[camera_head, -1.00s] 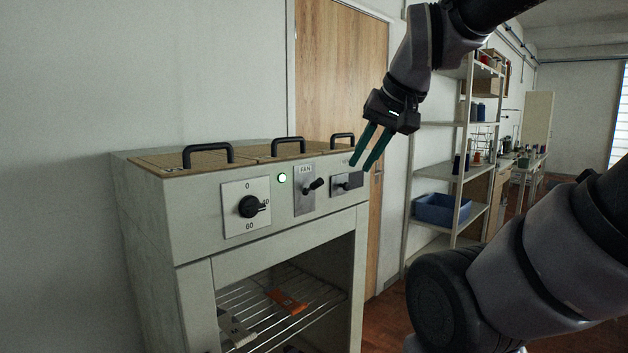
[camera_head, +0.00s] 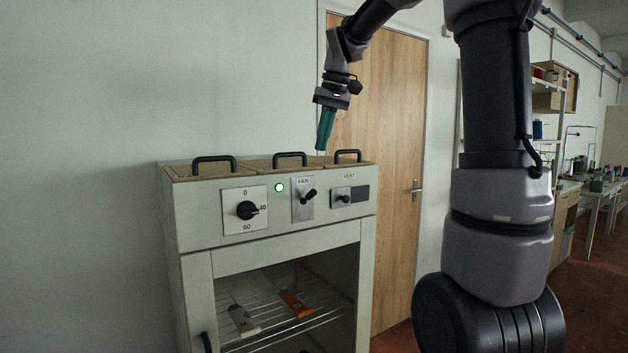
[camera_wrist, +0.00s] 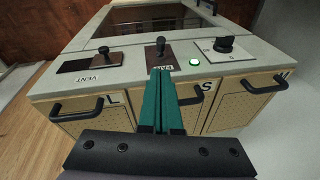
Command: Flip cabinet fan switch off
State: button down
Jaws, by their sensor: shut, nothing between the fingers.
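The grey-white cabinet (camera_head: 195,226) has a FAN switch (camera_head: 308,196), a black lever on a grey plate, in the middle of its front panel. The lever sticks out toward the upper right in the head view. It also shows in the wrist view (camera_wrist: 161,46), just beyond my fingertips. My gripper (camera_head: 322,149) has green fingers, pressed together and empty. It points down above the cabinet's top, above and apart from the switch. In the wrist view the shut fingers (camera_wrist: 161,72) hide part of the FAN label.
A dial (camera_head: 247,210) and a lit green lamp (camera_head: 280,187) are left of the switch. A VENT slider (camera_head: 345,198) is to its right. Black lid handles (camera_head: 290,157) stand up from the top. A wooden door (camera_head: 390,130) is behind.

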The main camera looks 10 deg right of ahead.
jog(key=shift+w, duration=0.25)
send_near(310, 196)
jog(key=w+f, duration=0.2)
jog(key=f, duration=0.1)
jog(key=w+f, duration=0.1)
jog(key=f, duration=0.1)
jog(key=shift+w+a+f, duration=0.15)
jog(key=shift+a, duration=0.25)
jog(key=shift+s+d+f+t, duration=0.1)
jog(key=shift+s+f+t, duration=0.1)
jog(key=shift+s+t, duration=0.25)
dwell(0.4)
jog(key=shift+s+d+f+t+y, duration=0.2)
jog(key=shift+s+f+t+y, duration=0.35)
jog(key=shift+t, duration=0.5)
jog(key=shift+s+d+f, duration=0.25)
jog(key=shift+s+f, duration=0.5)
jog(key=shift+f, duration=0.3)
jog(key=shift+w, duration=0.1)
